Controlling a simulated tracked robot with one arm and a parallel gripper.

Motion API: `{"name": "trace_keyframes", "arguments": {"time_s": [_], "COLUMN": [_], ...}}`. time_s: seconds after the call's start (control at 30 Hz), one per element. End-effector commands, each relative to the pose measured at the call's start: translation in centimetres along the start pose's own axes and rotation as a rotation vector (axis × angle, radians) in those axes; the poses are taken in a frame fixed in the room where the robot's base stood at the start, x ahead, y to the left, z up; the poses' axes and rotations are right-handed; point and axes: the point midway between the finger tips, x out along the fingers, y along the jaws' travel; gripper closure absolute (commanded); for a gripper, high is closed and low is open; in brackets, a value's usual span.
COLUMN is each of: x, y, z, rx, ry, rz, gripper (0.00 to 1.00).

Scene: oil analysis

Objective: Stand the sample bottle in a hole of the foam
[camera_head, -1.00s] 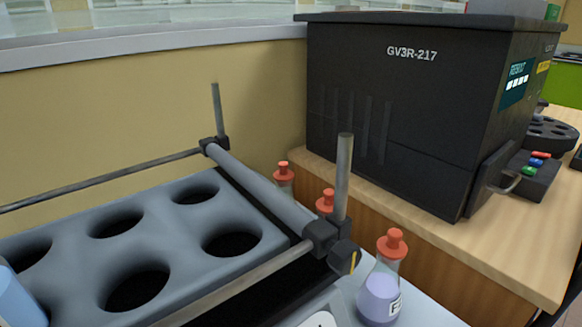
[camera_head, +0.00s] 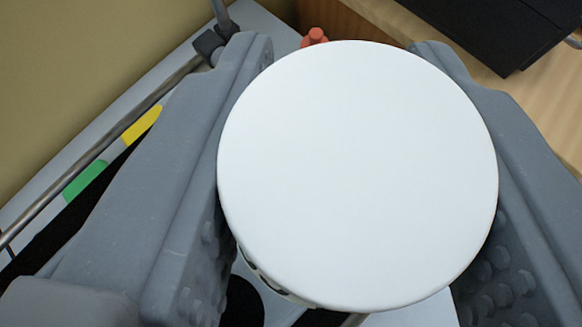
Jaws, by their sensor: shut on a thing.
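The sample bottle (camera_head: 357,175) fills the middle of the view, seen from its round white cap end. My gripper (camera_head: 357,190) is shut on it, with one grey finger on each side. A small part of the grey foam (camera_head: 275,308) with a dark round hole shows below and left of the cap. The bottle's body and lower end are hidden behind the cap, so I cannot tell how it stands to the hole. Most of the foam is covered by the bottle and fingers.
A metal rail (camera_head: 110,140) with a dark clamp (camera_head: 208,45) runs along the left. A red stopper (camera_head: 314,36) shows just behind the cap. A wooden bench (camera_head: 475,50) with a black machine (camera_head: 500,25) stands at the upper right.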

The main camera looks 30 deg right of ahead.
Motion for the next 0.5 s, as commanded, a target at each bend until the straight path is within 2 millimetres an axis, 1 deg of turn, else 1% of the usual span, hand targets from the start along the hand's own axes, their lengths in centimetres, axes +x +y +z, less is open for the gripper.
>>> {"name": "trace_keyframes", "arguments": {"time_s": [0.3,0.5], "x": [2.3,3.0], "y": [-0.2,0.1], "z": [4.2,5.3], "rx": [0.000,0.003], "ry": [-0.001,0.000], "rz": [-0.002,0.002], "gripper": [0.98,0.98]}}
